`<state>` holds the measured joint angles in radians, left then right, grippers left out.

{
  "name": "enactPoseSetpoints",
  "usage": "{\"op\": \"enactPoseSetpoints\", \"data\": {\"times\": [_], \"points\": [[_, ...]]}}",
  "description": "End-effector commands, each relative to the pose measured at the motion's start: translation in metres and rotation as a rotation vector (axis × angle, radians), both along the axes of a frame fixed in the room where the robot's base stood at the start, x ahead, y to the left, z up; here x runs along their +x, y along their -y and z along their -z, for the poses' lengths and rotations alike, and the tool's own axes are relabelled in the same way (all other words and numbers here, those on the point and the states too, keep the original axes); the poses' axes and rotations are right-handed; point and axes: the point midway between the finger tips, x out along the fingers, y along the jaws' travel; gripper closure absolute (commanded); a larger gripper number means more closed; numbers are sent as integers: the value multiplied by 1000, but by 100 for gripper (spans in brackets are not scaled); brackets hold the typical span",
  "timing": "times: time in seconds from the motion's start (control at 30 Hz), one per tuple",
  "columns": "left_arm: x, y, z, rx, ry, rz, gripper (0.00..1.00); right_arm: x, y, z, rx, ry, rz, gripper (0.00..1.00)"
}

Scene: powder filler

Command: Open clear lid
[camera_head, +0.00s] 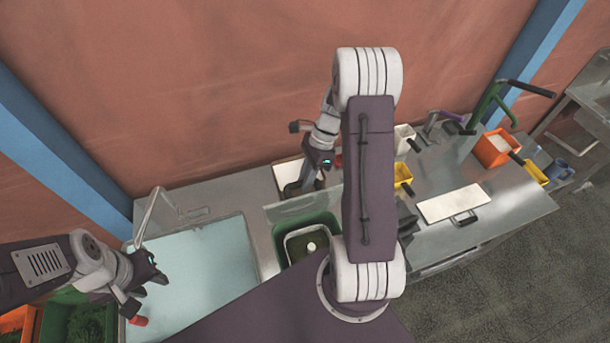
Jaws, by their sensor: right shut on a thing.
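A see-through grey panel, which looks like the clear lid (305,203), stands at the back edge of a green bin (277,240) in the counter. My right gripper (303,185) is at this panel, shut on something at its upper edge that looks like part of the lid. The exact grip is small and partly hidden by my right arm. My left gripper (145,287) is over the left part of the counter, above the pale blue basin (210,262), well away from the lid. Its fingers are too unclear to tell open from shut.
A grey tub (297,243) with dark contents sits in the green bin. A faucet (150,215) stands at the back left. The wall is close behind.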

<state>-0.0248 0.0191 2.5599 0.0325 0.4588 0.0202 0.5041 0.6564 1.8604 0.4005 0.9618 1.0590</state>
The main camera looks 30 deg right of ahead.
Motion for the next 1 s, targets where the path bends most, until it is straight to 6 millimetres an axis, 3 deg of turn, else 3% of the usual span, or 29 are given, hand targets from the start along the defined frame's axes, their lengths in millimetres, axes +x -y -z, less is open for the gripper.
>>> {"op": "enactPoseSetpoints", "data": {"times": [0.47,0.5,0.57,0.87,1.0], "points": [[0,0,-2,0,0,0,64,-1,0,2,2,-15,-2,100],[0,0,-2,0,0,0,64,-1,0,2,2,-15,-2,78],[0,0,-2,0,0,0,64,-1,0,2,2,-15,-2,61],[0,0,-2,0,0,0,64,-1,0,0,4,-14,-1,59],[0,0,5,0,0,0,64,3,8,-12,1,-9,-1,59]]}}
